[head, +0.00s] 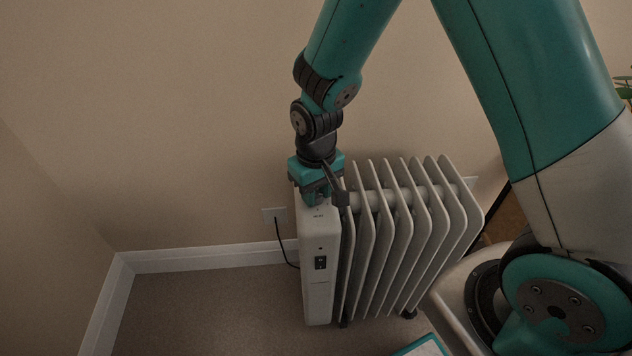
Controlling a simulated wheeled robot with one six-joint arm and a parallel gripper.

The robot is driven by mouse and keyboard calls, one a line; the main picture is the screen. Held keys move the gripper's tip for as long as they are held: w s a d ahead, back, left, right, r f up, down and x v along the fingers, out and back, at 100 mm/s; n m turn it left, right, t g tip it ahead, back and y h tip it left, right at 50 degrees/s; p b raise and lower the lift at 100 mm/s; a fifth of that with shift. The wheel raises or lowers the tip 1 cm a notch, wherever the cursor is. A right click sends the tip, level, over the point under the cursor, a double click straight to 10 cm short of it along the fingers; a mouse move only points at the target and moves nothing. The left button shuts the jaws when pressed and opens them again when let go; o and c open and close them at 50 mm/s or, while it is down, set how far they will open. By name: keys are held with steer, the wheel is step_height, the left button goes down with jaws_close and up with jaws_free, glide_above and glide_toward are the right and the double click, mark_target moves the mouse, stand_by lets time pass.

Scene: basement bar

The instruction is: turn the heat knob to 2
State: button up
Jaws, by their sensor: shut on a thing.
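The white oil-filled radiator (412,235) stands on the floor against the wall. Its control panel (319,240) is at the left end, with a small dark switch (320,262) partway down. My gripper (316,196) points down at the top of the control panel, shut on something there. The heat knob is hidden behind my gripper, so its setting and number marks cannot be read.
A wall outlet (274,215) with a black cord (284,247) is left of the radiator. A white baseboard (205,258) runs along the wall. The carpet (200,310) at the lower left is clear. A plant (624,88) shows at the right edge.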

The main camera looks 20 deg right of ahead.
steer(key=shift+m+p, duration=0.6)
steer(key=shift+m, duration=0.5)
steer(key=o, duration=0.9)
steer(key=shift+o, duration=0.2)
step_height(320, 180, up, 17)
steer(key=p, duration=0.4)
steer(key=shift+r, duration=0.2)
